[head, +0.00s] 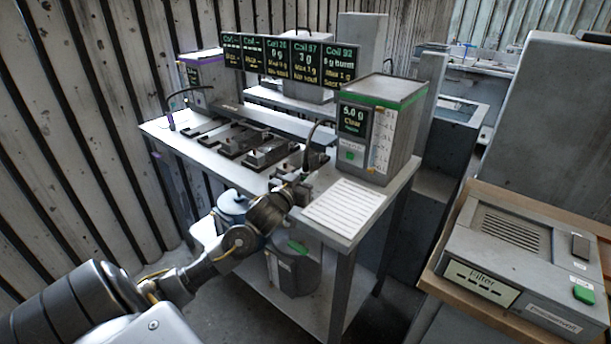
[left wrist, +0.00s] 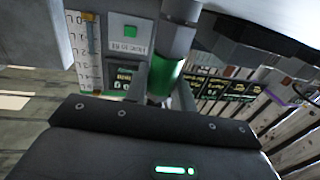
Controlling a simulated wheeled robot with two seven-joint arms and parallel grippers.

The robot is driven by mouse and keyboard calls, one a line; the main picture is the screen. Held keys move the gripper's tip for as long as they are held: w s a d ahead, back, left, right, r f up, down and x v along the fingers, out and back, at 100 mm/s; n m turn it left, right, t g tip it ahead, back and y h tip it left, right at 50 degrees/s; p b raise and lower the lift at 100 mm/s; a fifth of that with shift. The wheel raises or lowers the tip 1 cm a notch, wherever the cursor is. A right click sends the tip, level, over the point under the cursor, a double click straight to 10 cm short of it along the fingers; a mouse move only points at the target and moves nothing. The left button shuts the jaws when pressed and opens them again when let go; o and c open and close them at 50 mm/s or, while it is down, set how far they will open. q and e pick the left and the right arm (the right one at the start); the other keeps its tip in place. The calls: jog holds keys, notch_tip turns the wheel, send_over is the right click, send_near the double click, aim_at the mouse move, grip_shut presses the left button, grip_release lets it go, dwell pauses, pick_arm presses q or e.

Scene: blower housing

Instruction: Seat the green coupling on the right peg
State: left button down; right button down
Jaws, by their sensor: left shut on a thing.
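The green coupling (left wrist: 165,77) shows in the left wrist view as a green band on a grey cylinder, between the fingers of my left gripper (left wrist: 168,95). My left gripper is shut on it. A grey cylindrical length (left wrist: 176,40) lines up with the green band towards the top of that view; I cannot tell whether it is part of the coupling or a peg. In the head view my left gripper (head: 303,183) is at the bench's front edge, left of the white sheet; the coupling is too small to make out there. I cannot clearly identify the right peg. My right gripper is out of view.
The bench (head: 185,140) carries dark metal blocks (head: 268,152), a green-striped box with a display (head: 377,135) and a white sheet (head: 343,207). A purple-striped box (head: 203,80) stands at the far left. Display panels (head: 278,58) hang behind. A filter unit (head: 510,265) stands at right.

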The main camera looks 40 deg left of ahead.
pick_arm(q)
jog(key=shift+f, duration=0.1)
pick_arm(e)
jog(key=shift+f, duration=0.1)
pick_arm(q)
jog(key=c, duration=1.1)
grip_release()
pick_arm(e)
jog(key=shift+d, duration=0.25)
pick_arm(q)
jog(key=shift+s+f, duration=0.1)
jog(key=shift+s, duration=0.05)
jog(key=s, duration=0.3)
jog(key=s+d, duration=0.1)
jog(key=s, duration=0.3)
jog(key=s+d+b, duration=0.1)
jog(key=s, duration=0.2)
jog(key=shift+s, duration=0.2)
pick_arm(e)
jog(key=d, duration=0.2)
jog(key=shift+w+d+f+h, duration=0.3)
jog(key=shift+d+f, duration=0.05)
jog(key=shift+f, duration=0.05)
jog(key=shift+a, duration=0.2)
